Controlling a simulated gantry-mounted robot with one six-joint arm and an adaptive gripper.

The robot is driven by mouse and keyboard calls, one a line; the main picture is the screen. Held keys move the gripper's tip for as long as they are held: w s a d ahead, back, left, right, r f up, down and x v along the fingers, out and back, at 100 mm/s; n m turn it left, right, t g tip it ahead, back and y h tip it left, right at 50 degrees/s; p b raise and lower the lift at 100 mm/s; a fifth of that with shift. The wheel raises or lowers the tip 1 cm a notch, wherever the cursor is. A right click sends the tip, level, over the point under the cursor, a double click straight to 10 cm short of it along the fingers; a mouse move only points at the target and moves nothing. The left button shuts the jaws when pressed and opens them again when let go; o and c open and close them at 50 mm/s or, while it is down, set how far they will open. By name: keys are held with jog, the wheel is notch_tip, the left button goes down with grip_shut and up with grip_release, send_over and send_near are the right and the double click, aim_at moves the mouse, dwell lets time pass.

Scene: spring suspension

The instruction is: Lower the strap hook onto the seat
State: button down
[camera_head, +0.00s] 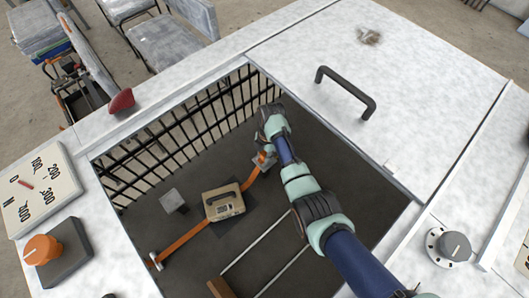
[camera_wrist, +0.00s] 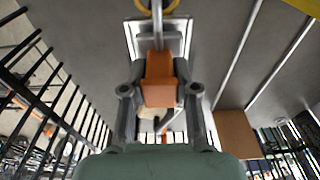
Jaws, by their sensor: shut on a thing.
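My gripper (camera_wrist: 160,90) is shut on the orange end of the strap hook (camera_wrist: 159,84), which sits between its two grey fingers in the wrist view. A grey metal shank (camera_wrist: 157,30) runs from it towards a yellow ring at the top. Behind it is a pale square plate (camera_wrist: 134,40), which looks like the seat; I cannot tell whether the hook touches it. The orange strap (camera_head: 187,238) runs from the pit's left side to a tan case (camera_head: 223,203) and on to my gripper.
Black bars (camera_head: 190,133) line the pit's far side. A grey block (camera_head: 173,201) stands left of the case. Two pale rails (camera_head: 268,243) and a brown block (camera_head: 221,288) lie nearer. A white panel with a black handle (camera_head: 345,92) covers the right.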

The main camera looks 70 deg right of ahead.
jog(key=shift+f+b, duration=0.4)
jog(key=shift+f, duration=0.15)
jog(key=c, duration=0.8)
grip_release()
